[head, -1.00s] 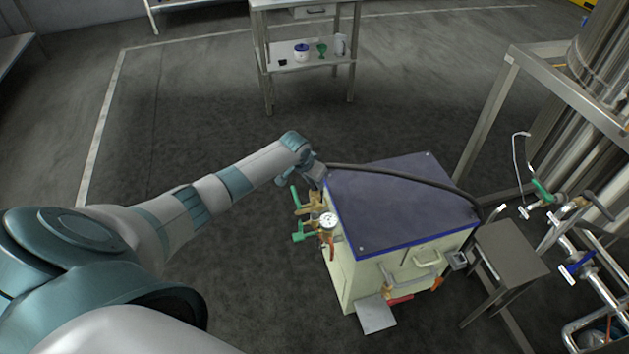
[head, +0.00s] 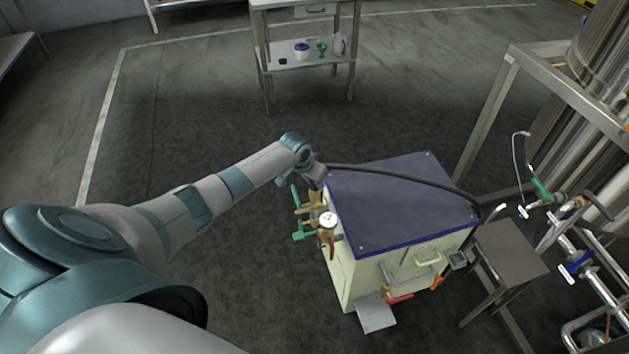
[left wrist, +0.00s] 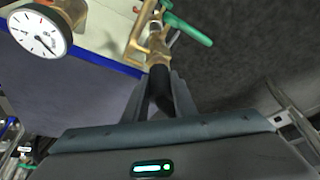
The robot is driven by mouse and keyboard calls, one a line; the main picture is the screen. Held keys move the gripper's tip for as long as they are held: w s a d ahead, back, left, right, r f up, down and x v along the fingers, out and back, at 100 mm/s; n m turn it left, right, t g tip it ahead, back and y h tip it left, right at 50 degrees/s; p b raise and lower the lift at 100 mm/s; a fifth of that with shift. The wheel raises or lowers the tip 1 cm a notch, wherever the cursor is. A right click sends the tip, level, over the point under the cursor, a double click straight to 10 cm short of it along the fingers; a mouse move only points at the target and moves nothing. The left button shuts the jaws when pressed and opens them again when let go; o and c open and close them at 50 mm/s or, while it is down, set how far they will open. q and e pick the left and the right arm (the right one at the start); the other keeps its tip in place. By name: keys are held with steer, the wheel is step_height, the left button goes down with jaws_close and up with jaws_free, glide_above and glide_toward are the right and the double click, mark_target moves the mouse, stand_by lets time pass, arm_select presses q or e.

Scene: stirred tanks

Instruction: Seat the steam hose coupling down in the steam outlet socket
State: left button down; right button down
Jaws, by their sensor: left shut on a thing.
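My left gripper (head: 316,178) is at the far left corner of the steam generator box (head: 400,205). In the left wrist view its two fingers (left wrist: 162,98) are shut on the black end of the steam hose coupling (left wrist: 160,88). Brass pipework with a green-handled valve (left wrist: 188,30) lies directly beyond the fingertips, in line with the coupling. The steam outlet socket's mouth is not clearly visible. I cannot tell whether the coupling is inside it or only against it. The black hose (head: 400,172) runs from the gripper across the box top. My right gripper is not in view.
A pressure gauge (head: 328,219) stands close to the gripper; it also shows in the left wrist view (left wrist: 40,30). A small steel table (head: 508,252) and valved pipes (head: 575,262) stand right of the box. Floor left of the box is clear.

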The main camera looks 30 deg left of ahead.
arm_select(q)
steer(key=c, duration=0.9)
jaws_free()
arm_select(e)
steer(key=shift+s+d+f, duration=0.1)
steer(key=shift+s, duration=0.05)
arm_select(q)
steer(key=shift+r+p, duration=1.35)
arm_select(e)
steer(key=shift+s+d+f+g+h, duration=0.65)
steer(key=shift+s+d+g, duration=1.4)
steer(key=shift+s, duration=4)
arm_select(q)
steer(key=shift+r+p, duration=2.65)
steer(key=shift+p, duration=0.05)
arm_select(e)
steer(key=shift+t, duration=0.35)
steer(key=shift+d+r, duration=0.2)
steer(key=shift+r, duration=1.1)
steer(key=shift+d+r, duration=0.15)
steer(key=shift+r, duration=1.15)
arm_select(q)
steer(key=shift+r, duration=0.1)
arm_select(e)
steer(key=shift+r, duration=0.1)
